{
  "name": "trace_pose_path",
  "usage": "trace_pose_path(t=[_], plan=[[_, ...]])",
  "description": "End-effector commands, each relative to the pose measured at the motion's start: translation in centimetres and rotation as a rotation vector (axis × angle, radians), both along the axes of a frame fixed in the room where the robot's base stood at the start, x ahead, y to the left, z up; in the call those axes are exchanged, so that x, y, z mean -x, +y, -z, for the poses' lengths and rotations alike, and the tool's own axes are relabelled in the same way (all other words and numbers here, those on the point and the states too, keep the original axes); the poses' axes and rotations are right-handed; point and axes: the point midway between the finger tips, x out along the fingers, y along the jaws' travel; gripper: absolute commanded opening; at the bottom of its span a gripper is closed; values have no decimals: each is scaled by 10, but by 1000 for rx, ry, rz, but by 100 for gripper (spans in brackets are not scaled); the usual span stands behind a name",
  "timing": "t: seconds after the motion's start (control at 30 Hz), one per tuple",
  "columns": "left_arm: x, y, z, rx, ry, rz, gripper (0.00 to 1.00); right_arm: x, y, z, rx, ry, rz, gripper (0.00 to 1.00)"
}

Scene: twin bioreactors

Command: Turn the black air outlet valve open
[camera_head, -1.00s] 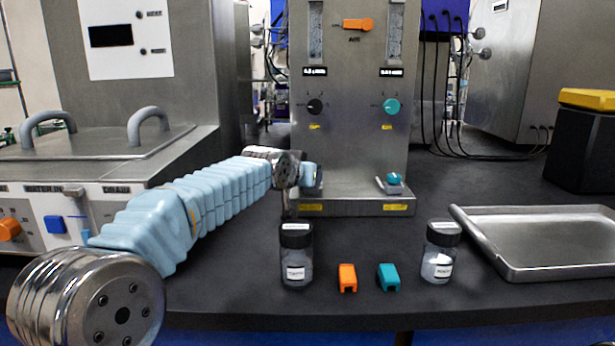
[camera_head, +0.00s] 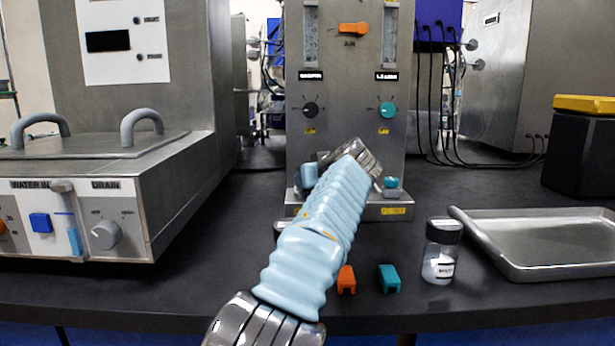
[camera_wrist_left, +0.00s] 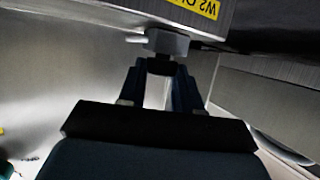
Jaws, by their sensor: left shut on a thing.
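The steel bioreactor panel (camera_head: 350,75) stands in the middle of the head view. It carries a black knob (camera_head: 311,110) and a teal knob (camera_head: 388,110). A teal valve (camera_head: 391,183) sits low on the right of its base. My left arm covers the base's left part, where I cannot make out a black valve in the head view. In the left wrist view, a small black valve piece (camera_wrist_left: 160,66) hangs under a metal fitting (camera_wrist_left: 163,43). My left gripper (camera_wrist_left: 158,80) is shut on it, one finger each side. My right gripper is not in view.
An orange block (camera_head: 346,280) and a teal block (camera_head: 389,278) lie at the bench front. A black-capped bottle (camera_head: 441,252) stands beside a steel tray (camera_head: 485,250). Another bottle is mostly hidden behind my arm. A steel unit (camera_head: 75,215) fills the left side.

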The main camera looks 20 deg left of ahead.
Motion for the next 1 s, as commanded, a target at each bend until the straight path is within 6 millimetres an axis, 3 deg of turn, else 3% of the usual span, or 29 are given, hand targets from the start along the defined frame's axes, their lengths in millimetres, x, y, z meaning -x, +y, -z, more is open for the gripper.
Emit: trace_pose_path(t=[0.1, 0.4, 1.0], plan=[[-2, -2, -5, -3, 2, -87, 3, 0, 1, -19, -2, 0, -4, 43], [-4, -3, -3, 0, 1, -236, 3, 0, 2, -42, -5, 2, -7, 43], [-4, -4, 0, 3, 2, -289, 3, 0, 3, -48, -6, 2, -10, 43]])
